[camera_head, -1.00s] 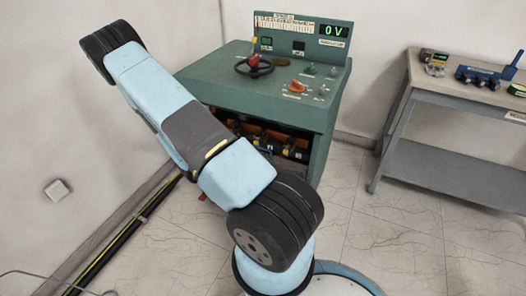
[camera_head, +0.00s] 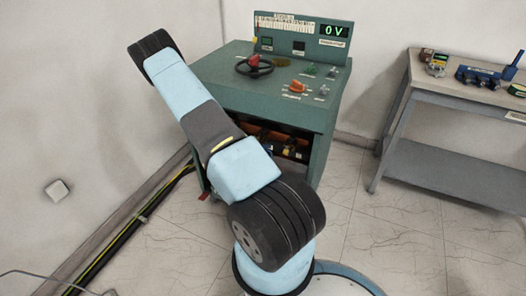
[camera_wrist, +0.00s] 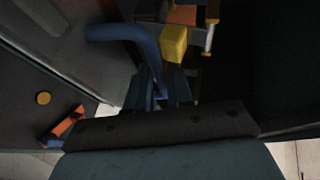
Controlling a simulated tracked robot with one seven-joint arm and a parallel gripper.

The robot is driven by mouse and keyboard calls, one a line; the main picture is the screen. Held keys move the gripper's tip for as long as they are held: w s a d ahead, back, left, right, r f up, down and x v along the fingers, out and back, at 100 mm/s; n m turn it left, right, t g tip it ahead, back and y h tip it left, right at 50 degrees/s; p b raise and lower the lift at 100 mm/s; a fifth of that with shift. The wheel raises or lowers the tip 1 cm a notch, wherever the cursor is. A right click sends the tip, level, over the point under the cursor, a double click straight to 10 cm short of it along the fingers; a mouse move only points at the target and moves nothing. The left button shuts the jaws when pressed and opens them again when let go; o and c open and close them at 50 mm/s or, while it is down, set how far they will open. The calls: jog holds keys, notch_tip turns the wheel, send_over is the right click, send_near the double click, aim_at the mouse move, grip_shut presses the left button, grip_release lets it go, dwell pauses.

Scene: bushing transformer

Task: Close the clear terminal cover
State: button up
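The green test console (camera_head: 262,95) stands at the back, its front opening (camera_head: 285,150) holding dark, orange and yellow parts. I cannot make out the clear terminal cover in either view. My arm reaches up and left in front of the console, and my gripper is hidden in the head view. The wrist view is dark. It shows a yellow block (camera_wrist: 174,43), an orange part (camera_wrist: 183,14) and a curved blue form (camera_wrist: 122,32) near the console interior. A dark bar with holes crosses the bottom.
The console top carries a black wheel with a red centre (camera_head: 254,65), an orange knob (camera_head: 297,87) and a display reading 0 V (camera_head: 333,30). A grey workbench (camera_head: 455,100) with small items stands right. Tiled floor between is clear.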

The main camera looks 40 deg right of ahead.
jog(key=shift+c, duration=0.3)
grip_shut()
jog(key=shift+a, duration=0.3)
jog(key=shift+s+f, duration=0.1)
